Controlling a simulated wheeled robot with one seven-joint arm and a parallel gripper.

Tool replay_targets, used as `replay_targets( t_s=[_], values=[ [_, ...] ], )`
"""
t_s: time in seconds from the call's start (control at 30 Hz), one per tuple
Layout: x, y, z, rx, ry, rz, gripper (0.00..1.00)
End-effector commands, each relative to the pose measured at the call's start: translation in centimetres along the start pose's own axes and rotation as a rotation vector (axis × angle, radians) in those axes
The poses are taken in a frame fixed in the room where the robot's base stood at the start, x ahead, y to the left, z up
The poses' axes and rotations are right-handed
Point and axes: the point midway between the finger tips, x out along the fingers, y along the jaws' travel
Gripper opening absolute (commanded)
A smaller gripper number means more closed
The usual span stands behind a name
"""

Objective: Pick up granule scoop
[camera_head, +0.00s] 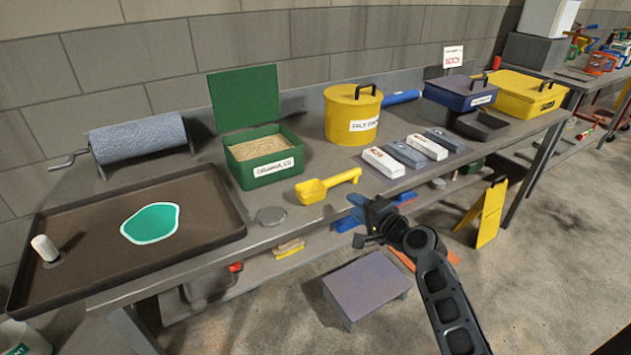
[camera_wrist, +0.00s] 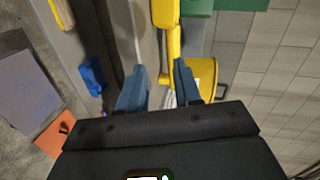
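The yellow granule scoop (camera_head: 313,192) lies on the bench near its front edge, its handle pointing right. It also shows in the wrist view (camera_wrist: 173,40), where its handle end lies just beyond and between my fingertips, nearer the right one. My gripper (camera_head: 355,206) is at the bench's front edge, just below the handle end in the head view. In the wrist view my gripper (camera_wrist: 158,75) has its two blue fingers apart with nothing held between them. The green granules box (camera_head: 266,160) stands open behind the scoop, filled with pale granules.
A yellow lidded bucket (camera_head: 352,115) stands behind the handle. Several bars (camera_head: 405,152) lie to the right. A grey disc (camera_head: 271,216) and a dark tray (camera_head: 220,235) with a green puddle are left. A low step (camera_head: 366,288) stands on the floor below.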

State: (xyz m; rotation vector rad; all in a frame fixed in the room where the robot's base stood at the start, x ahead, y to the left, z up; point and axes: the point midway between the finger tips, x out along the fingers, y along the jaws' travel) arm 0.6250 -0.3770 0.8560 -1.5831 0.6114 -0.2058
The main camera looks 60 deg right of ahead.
Motion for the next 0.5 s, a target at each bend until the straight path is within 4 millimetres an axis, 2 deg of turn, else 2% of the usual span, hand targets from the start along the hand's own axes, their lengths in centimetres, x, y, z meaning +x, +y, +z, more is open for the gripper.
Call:
replay_targets(
  t_s=[0.03,0.13,0.5],
  values=[
    [0.6,-0.6,-1.1,0.031,0.007,-0.012,0.34],
    [1.2,-1.2,-2.1,0.071,0.009,-0.027,0.34],
    [4.7,-1.7,-2.6,0.084,0.007,-0.032,0.34]
  ],
)
